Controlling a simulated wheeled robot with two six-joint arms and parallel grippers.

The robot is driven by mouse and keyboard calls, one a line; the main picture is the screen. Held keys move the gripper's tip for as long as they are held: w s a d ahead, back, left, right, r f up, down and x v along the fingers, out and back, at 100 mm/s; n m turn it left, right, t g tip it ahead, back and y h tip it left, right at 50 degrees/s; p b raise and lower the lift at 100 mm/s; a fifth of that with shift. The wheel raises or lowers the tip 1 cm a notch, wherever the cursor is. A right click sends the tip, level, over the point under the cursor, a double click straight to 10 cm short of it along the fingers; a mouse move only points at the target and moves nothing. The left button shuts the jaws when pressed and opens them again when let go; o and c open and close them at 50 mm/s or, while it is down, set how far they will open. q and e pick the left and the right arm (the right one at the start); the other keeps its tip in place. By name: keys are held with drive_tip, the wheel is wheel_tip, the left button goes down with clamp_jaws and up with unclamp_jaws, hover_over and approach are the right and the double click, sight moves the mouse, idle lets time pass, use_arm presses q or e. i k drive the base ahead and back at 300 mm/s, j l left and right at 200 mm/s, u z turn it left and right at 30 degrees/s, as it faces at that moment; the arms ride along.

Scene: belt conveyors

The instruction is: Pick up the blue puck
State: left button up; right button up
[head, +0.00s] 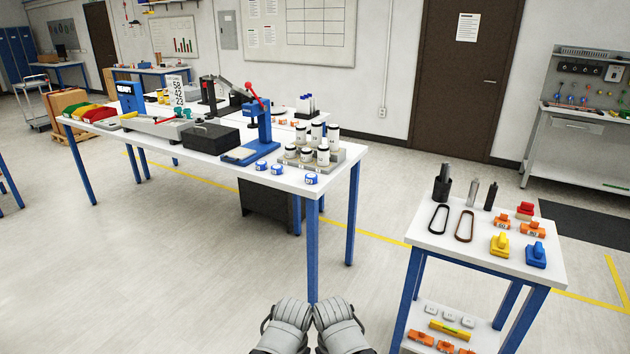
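Three small blue round pieces with pale labels, which look like pucks, lie near the front right corner of the long white table: a left one (261,165), a middle one (277,168) and a right one (311,179). Which of them is the blue puck I cannot tell. A blue block with a raised handle (536,255) sits on the small right table. My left gripper (287,314) and my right gripper (336,314) are side by side at the bottom centre, well away from the pucks. Their fingers cannot be made out clearly.
The long table (225,172) also holds a blue press (262,130), a black box (208,138) and a rack of white jars (318,155). The small table (480,246) at right carries belts, cylinders and coloured blocks. The floor (180,270) at left is clear.

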sight(311, 178)
drive_tip(key=i+z, duration=0.35)
drive_tip(key=i, duration=1.25)
